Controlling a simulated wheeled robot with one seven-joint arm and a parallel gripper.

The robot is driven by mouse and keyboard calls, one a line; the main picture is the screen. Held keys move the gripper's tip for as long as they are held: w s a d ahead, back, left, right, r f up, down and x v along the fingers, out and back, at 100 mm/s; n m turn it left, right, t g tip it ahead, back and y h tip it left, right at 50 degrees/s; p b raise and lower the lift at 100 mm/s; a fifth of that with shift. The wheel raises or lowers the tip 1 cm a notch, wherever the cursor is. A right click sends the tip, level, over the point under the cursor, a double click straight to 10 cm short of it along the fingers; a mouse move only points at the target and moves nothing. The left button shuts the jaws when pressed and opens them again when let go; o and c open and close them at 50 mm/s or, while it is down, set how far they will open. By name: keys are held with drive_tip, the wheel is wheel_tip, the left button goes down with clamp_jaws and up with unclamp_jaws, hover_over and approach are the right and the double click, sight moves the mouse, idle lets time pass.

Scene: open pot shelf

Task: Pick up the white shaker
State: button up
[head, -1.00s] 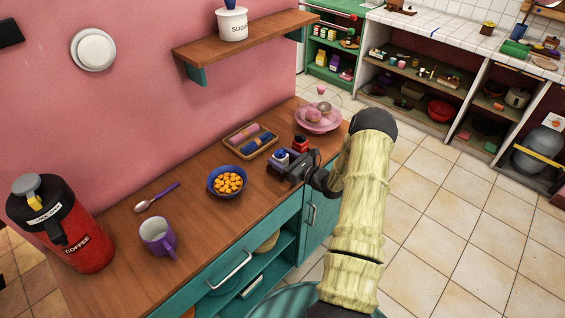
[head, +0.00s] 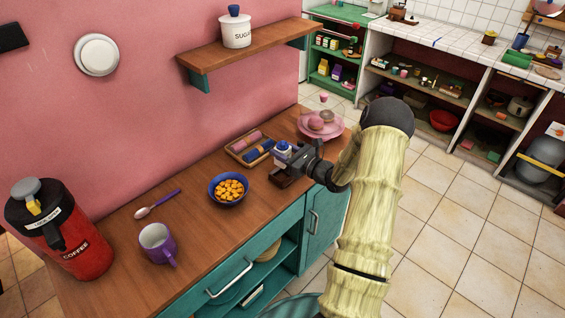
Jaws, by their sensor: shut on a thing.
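The white shaker (head: 283,151) has a blue top and shows in the head view above the wooden counter, right of the blue bowl. My gripper (head: 287,157) is shut on it, reaching in from the right. The shaker looks upright and appears raised a little off the counter. The dark jaws hide part of its body. A dark patch (head: 284,179) lies just below; I cannot tell whether it is an object or a shadow.
A blue bowl of orange pieces (head: 229,188), a tray with rolled cloths (head: 250,147) and a pink plate (head: 333,133) stand close by. A purple mug (head: 157,243), a spoon (head: 158,203) and a red coffee jug (head: 62,235) are at left. A wall shelf (head: 255,50) hangs above.

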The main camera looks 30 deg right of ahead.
sight(285, 144)
drive_tip(key=shift+r, duration=1.65)
drive_tip(key=shift+a, duration=0.1)
